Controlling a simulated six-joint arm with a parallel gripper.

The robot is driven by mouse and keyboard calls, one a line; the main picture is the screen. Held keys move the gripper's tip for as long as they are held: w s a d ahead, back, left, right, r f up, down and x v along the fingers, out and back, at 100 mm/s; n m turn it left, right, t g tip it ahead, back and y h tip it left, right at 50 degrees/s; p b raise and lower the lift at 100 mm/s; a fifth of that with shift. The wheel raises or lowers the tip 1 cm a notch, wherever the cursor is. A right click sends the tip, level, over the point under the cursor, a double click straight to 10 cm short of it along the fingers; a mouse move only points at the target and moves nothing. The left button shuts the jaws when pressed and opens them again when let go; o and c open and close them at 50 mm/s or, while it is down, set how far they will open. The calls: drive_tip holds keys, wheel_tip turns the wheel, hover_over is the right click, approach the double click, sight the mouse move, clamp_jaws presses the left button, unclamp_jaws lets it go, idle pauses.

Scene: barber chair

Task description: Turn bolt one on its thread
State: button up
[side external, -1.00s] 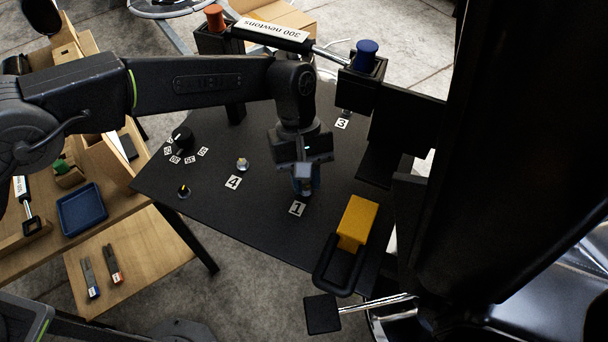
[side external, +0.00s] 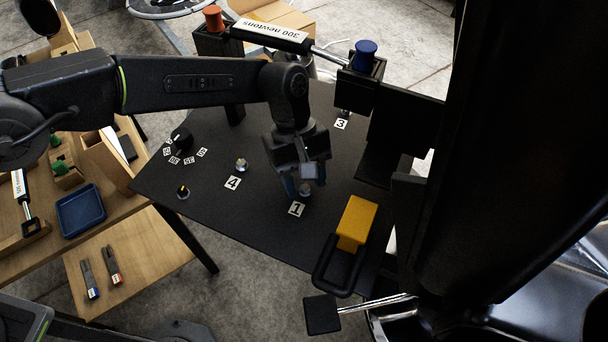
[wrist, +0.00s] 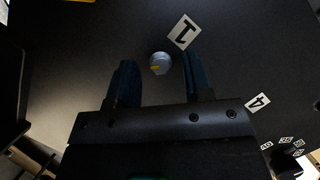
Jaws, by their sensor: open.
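Bolt one (side external: 304,190) is a pale, rounded metal head with a small yellow mark, standing in the dark plate (side external: 215,200) beside the label "1" (side external: 297,209). It also shows in the wrist view (wrist: 159,63), just beyond the gap between my fingertips and roughly centred on it. My gripper (side external: 305,187) is open over the bolt, with one blue finger on each side of it. In the wrist view my gripper (wrist: 158,70) is empty, with dark space between each finger and the bolt. The height of the fingertips above the plate is hard to tell.
Another bolt (side external: 242,165) stands by label "4" (side external: 232,183). A black dial (side external: 181,138) and a small knob (side external: 183,192) are farther left. A yellow block (side external: 357,222) with a black handle is close by on the right. A cylinder marked "300 newtons" (side external: 270,35) spans the back.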

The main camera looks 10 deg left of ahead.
drive_tip(key=n+h, duration=0.1)
drive_tip(key=n, duration=0.1)
drive_tip(key=shift+s+a+r+n, duration=0.1)
drive_tip(key=shift+n, duration=0.3)
drive_tip(key=s+d+r+v, duration=0.1)
drive_tip(key=v, duration=0.7)
drive_tip(key=s+d+v, duration=0.1)
drive_tip(key=s+v, duration=0.1)
drive_tip(key=v, duration=0.6)
drive_tip(key=w+a+m+y, duration=0.1)
drive_tip(key=a+m, duration=0.3)
drive_tip(key=a, duration=0.4)
drive_tip(key=shift+w+r+g, duration=0.2)
drive_tip(key=shift+w+g, duration=0.1)
drive_tip(key=shift+w, duration=0.2)
drive_tip(key=shift+a, duration=0.1)
drive_tip(key=s+d+f+n+t+h, duration=0.2)
drive_tip(key=s+d+f+n+t, duration=0.25)
drive_tip(key=n, duration=0.85)
drive_tip(key=x, duration=0.6)
drive_tip(key=d+x, duration=0.1)
drive_tip(key=x, duration=0.6)
drive_tip(key=shift+s+d+r, duration=0.1)
drive_tip(key=shift+r, duration=0.05)
